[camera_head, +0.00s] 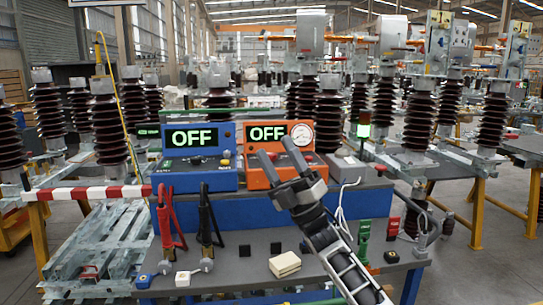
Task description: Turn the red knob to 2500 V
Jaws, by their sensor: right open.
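An orange tester (255,147) with a lit display (267,133) reading OFF and a round white gauge (301,134) stands on a raised shelf. A blue tester (226,180), also reading OFF, stands to its left. My right gripper (277,150) is in front of the orange tester, its two fingers apart and empty, pointing up and slightly left. It covers part of the tester's lower front panel. A small reddish part (308,157) shows just right of the fingers; I cannot tell for sure whether it is the red knob. My left gripper is not in view.
Red clamps (170,222) and black clamps (207,228) stand on the grey bench (240,278) at left. A cream block (285,264) and small black blocks lie in the middle. A white cable (342,205) hangs at right. Ribbed brown insulators surround the bench.

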